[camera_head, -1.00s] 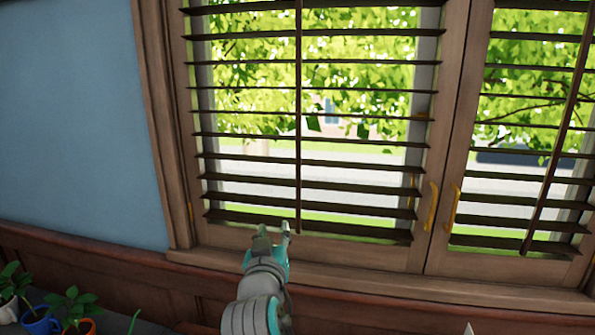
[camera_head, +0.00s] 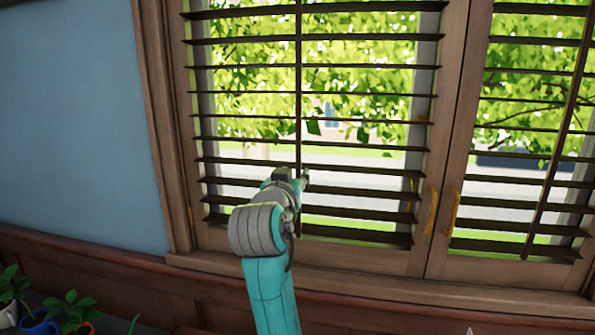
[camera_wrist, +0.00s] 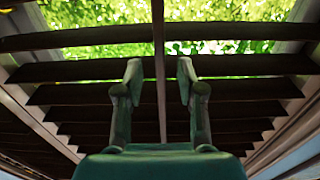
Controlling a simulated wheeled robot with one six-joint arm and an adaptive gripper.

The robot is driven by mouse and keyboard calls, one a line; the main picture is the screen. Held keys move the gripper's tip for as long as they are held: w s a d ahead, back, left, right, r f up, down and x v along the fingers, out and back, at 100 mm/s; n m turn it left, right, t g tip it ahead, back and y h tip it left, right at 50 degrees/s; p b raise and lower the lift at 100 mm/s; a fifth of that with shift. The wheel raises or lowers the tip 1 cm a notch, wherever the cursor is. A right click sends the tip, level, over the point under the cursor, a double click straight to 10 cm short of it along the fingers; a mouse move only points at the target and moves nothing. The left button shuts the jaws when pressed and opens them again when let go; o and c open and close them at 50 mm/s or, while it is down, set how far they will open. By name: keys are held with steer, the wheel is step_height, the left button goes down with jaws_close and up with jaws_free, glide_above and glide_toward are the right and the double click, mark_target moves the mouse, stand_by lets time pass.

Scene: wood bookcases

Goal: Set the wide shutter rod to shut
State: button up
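The wide shutter rod (camera_head: 298,90) is a thin dark vertical bar down the middle of the wider, left shutter. The slats (camera_head: 370,190) are tilted open, with bright gaps showing leaves and street between them.
A narrower shutter with its own rod (camera_head: 555,150) is at the right. Yellow handles (camera_head: 431,211) are on the frames between the shutters. A wooden sill (camera_head: 380,280) runs below. Potted plants (camera_head: 70,308) stand at the lower left. The blue wall (camera_head: 75,130) is bare.

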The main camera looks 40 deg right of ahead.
mark_target(298, 169)
steer(key=shift+x, duration=2.05)
jaws_close()
